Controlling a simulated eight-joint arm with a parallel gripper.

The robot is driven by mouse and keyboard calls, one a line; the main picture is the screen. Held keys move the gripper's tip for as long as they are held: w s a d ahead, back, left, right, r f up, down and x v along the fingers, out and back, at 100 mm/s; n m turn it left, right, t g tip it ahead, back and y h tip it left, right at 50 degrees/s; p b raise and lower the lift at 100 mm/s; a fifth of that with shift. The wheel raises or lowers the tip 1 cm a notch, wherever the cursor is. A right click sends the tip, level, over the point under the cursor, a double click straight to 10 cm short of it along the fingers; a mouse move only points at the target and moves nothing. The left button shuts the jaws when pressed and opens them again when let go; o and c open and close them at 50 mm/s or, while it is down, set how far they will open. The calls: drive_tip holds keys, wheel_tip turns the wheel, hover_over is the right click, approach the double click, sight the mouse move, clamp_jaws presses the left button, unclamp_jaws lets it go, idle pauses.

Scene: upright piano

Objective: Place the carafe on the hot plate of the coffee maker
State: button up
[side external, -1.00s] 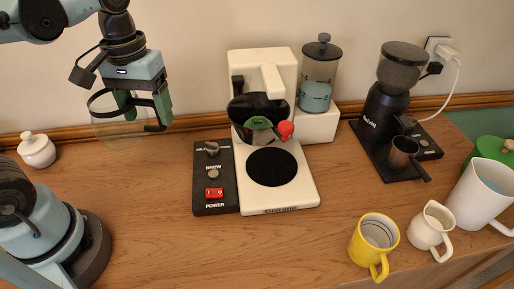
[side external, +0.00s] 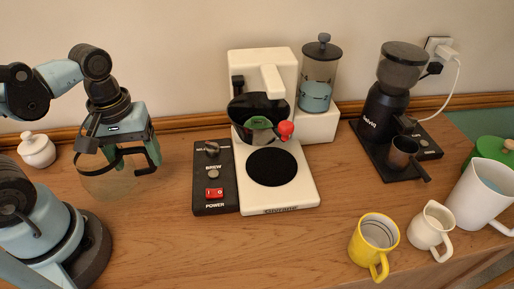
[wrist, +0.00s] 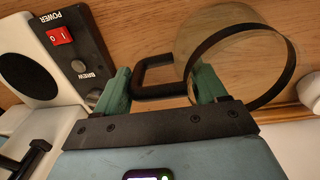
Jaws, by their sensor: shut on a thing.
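The carafe (side external: 108,186) is clear glass with a black band and black handle. My gripper (side external: 130,154) is shut on it by the handle, left of the coffee maker. In the wrist view the handle (wrist: 152,76) lies between the green fingers of my gripper (wrist: 162,82), and the glass body extends to the upper right. Whether the carafe's base touches the counter is hard to tell. The white coffee maker (side external: 305,190) stands at the centre, its black round hot plate (side external: 272,167) bare. Part of the hot plate also shows in the wrist view (wrist: 14,56).
A black control panel (side external: 213,180) with a red power switch lies between the carafe and the hot plate. A black basket (side external: 250,106) with a red-tipped handle overhangs behind the plate. A lidded white pot (side external: 37,150) stands at left; a yellow mug (side external: 372,240) at front right.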

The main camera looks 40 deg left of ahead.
drive_tip(key=shift+f, duration=1.8)
drive_tip(key=o, duration=1.6)
drive_tip(key=shift+f, duration=0.15)
drive_tip(key=shift+c, duration=0.2)
drive_tip(key=shift+s+a+r, duration=0.1)
drive_tip(key=shift+r, duration=2.9)
drive_tip(key=shift+s+r, duration=0.1)
drive_tip(key=shift+r, duration=2.9)
drive_tip(key=w+f+m+t, duration=0.2)
drive_tip(key=w+m+t, duration=0.4)
drive_tip(key=w+m, duration=0.3)
drive_tip(key=shift+w+f+t, duration=0.25)
drive_tip(key=shift+w+t, duration=0.05)
drive_tip(key=shift+t, duration=0.1)
